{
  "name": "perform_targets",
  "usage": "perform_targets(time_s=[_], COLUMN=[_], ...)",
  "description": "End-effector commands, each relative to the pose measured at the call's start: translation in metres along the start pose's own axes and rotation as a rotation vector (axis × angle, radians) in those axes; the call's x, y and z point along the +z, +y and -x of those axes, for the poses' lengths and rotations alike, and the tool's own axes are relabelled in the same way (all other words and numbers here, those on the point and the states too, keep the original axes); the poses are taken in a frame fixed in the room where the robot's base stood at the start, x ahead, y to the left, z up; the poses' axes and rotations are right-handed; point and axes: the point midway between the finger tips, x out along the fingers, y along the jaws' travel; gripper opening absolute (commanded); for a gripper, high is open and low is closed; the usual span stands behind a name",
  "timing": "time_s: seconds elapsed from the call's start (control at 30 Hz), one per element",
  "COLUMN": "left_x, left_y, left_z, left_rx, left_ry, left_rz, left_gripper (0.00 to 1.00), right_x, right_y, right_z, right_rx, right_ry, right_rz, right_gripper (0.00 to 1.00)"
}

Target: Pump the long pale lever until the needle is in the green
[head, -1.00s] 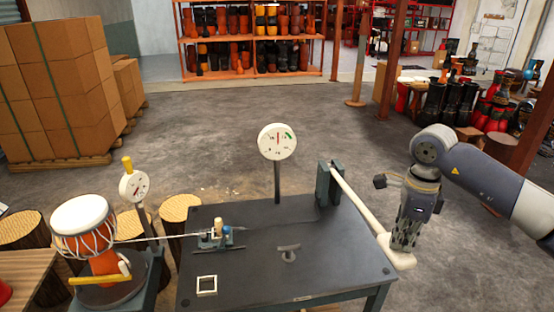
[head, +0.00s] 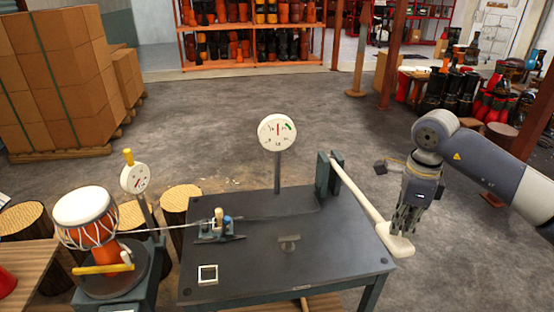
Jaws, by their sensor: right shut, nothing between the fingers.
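The long pale lever (head: 358,194) runs from a dark pivot block (head: 328,174) on the table's right side down to a wide paddle end (head: 396,238) past the table's right edge. My right gripper (head: 404,222) points down, shut and empty, right at the paddle end; whether it touches cannot be told. The round white gauge (head: 277,132) stands on a post at the back of the table. Its red needle points about straight up, left of the green band at the upper right. My left gripper is not in view.
The dark table (head: 262,252) carries a small clamp (head: 218,228) with a cord to a goblet drum (head: 88,220) at the left. A smaller gauge (head: 135,177) stands behind the drum. A white square frame (head: 207,274) lies on the table. Stacked boxes (head: 58,85) stand at the back left.

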Motion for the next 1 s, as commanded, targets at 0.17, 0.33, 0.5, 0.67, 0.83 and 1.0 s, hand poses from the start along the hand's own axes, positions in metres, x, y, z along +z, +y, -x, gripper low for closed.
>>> perform_targets(time_s=[0.17, 0.33, 0.5, 0.67, 0.83, 1.0], left_x=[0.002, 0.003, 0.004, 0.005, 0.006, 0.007], left_y=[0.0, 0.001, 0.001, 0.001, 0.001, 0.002], left_z=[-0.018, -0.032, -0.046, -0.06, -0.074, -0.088], left_rx=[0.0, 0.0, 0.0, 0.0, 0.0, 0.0], left_ry=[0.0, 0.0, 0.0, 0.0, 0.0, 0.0], left_rz=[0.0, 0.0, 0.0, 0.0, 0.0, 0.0], left_gripper=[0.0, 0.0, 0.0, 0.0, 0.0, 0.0], right_x=[0.0, 0.001, 0.002, 0.002, 0.003, 0.003], right_y=[-0.001, -0.001, -0.002, -0.003, -0.004, -0.004], right_z=[-0.024, -0.044, -0.066, -0.085, -0.105, -0.126], right_rx=[0.002, 0.002, 0.002, 0.001, 0.001, 0.003], right_ry=[0.001, 0.001, 0.0, 0.001, 0.001, 0.001], right_rz=[0.0, 0.0, 0.001, 0.001, 0.001, 0.001], right_gripper=[0.0, 0.0, 0.0, 0.0, 0.0, 0.0])
